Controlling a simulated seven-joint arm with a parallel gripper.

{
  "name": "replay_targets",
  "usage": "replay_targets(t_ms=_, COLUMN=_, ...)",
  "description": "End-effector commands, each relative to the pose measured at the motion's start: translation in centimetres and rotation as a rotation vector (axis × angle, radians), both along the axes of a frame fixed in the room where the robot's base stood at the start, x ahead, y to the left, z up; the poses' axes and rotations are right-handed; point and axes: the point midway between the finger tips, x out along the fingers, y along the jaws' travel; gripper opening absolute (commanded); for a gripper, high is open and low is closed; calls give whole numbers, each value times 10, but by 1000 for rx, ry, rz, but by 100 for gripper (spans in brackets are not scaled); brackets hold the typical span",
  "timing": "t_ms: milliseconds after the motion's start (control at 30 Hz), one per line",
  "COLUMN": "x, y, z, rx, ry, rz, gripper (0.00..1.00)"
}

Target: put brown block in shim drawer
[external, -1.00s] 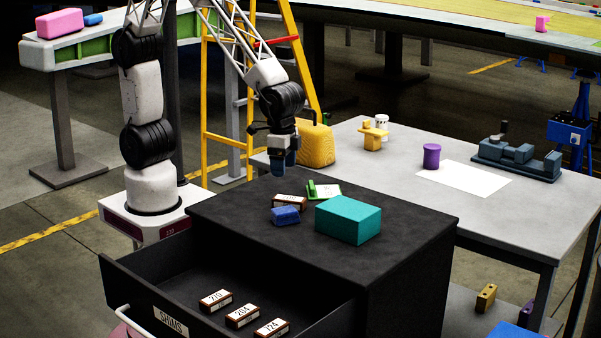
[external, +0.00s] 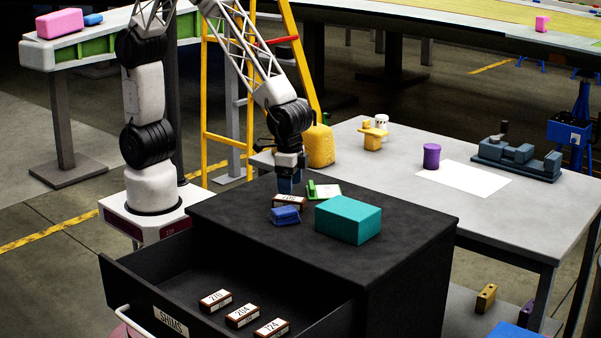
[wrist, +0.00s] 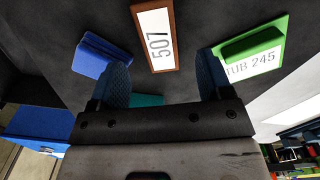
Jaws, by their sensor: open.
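The brown block (external: 289,203) with a white label lies on top of the black cabinet. In the wrist view the brown block (wrist: 171,50) shows its label 507, just ahead of and between the two fingers. My gripper (external: 289,190) is right at the block's far side in the external view and partly behind it. In the wrist view my gripper (wrist: 163,80) is open, with nothing between the fingers. The shim drawer (external: 200,270) is pulled open at the front of the cabinet and holds several similar labelled brown blocks. Whether the fingers touch the cabinet top cannot be told.
A blue block (external: 285,216) lies close to the brown block's front. A green block on a labelled card (external: 324,191) lies behind it to the right. A large teal box (external: 348,220) stands to the right. The cabinet's front left top (external: 240,225) is clear.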

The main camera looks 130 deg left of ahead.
Motion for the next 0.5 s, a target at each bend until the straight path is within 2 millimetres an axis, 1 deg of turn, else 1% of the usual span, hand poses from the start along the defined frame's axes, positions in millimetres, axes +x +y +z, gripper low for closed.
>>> replay_targets(t_ms=367, x=0, y=0, z=-3, rx=0, ry=0, rz=0, gripper=72)
replay_targets(t_ms=500, x=-1, y=0, z=-9, rx=1, ry=1, rz=0, gripper=72)
